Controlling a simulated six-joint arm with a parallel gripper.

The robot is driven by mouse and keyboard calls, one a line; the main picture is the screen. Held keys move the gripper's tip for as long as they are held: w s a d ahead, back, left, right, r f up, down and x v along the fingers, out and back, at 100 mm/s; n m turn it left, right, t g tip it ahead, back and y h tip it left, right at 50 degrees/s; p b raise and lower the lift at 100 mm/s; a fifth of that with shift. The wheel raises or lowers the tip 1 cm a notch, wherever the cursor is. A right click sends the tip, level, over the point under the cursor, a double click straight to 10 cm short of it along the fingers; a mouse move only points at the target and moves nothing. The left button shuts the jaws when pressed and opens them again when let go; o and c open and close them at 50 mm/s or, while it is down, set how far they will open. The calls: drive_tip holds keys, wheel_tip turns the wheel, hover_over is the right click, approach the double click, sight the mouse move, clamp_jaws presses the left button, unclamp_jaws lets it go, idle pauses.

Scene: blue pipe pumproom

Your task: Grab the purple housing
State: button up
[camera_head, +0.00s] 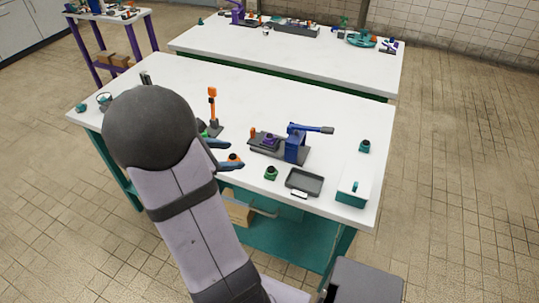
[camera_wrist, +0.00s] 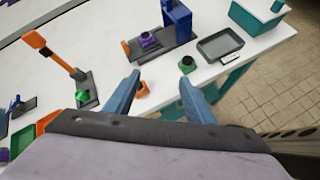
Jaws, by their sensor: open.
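The purple housing (camera_head: 270,139) is a small purple part with a dark round top. It sits on the dark grey base plate of a blue lever press (camera_head: 296,143), left of the press column. In the wrist view the purple housing (camera_wrist: 149,40) is ahead of my gripper, beyond its fingertips. My gripper (camera_head: 229,155) has blue fingers and is open and empty. In the wrist view its two fingers (camera_wrist: 160,75) are spread wide, apart from the housing. My arm hides part of the table on the left in the head view.
An orange housing (camera_wrist: 142,90) stands near the left fingertip and a green one (camera_wrist: 187,62) near the right. A grey tray (camera_head: 305,183) and a teal-and-white box (camera_head: 352,190) are at the right. An orange-handled lever device (camera_head: 212,108) stands left. The table's right end is mostly clear.

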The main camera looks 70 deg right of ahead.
sight(271, 135)
drive_tip(key=d+f+n+h+b, duration=0.1)
drive_tip(key=d+b, duration=0.1)
drive_tip(key=d, duration=0.1)
drive_tip(key=s+d+f+n+h+b, duration=0.1)
drive_tip(key=d+f+b, duration=0.1)
drive_tip(key=d, duration=0.2)
drive_tip(key=d+f+n+h+b, duration=0.1)
drive_tip(key=d+n+b, duration=0.1)
drive_tip(key=d, duration=0.2)
drive_tip(key=shift+s+d+f, duration=0.2)
drive_tip(key=shift+s+f, duration=0.15)
drive_tip(key=shift+d+r+n+g+h, duration=0.15)
drive_tip(key=shift+d+n+g+h, duration=0.15)
drive_tip(key=shift+d, duration=0.05)
drive_tip(key=shift+w+f+p+x, duration=0.15)
drive_tip(key=shift+p+x, duration=0.15)
drive_tip(key=shift+x, duration=1.5)
drive_tip(key=shift+w+f+p+x, duration=0.15)
drive_tip(key=shift+p+x, duration=0.15)
drive_tip(key=shift+x, duration=1.55)
clamp_jaws()
drive_tip(key=shift+r, duration=0.1)
